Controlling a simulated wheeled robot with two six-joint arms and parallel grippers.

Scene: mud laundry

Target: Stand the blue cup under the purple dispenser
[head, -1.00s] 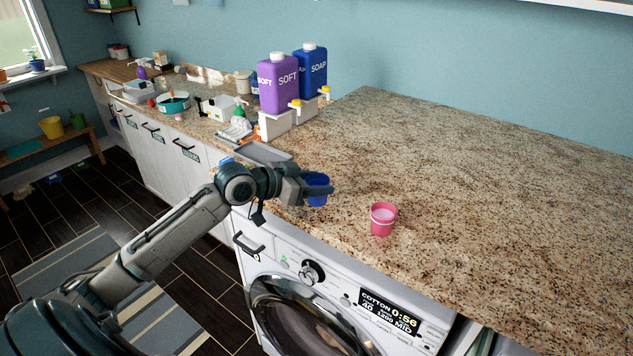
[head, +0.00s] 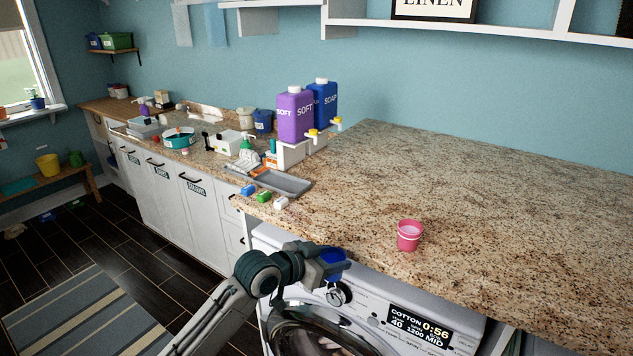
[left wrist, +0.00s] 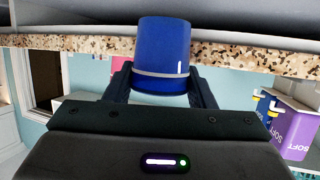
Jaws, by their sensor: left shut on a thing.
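My left gripper (head: 326,264) is shut on the blue cup (head: 333,256). In the head view it holds the cup in front of the counter's front edge, above the washing machine's front. The cup (left wrist: 164,55) fills the space between the two fingers in the left wrist view. The purple dispenser (head: 295,115), marked SOFT, stands on a white stand at the back left of the counter, with a yellow tap. It also shows at the right of the left wrist view (left wrist: 297,135). The cup is well apart from it. My right gripper is not in view.
A grey tray (head: 286,185) lies in front of the dispensers. A blue SOAP dispenser (head: 324,103) stands beside the purple one. A pink cup (head: 410,236) stands near the counter's front edge. The counter's (head: 510,215) right part is clear.

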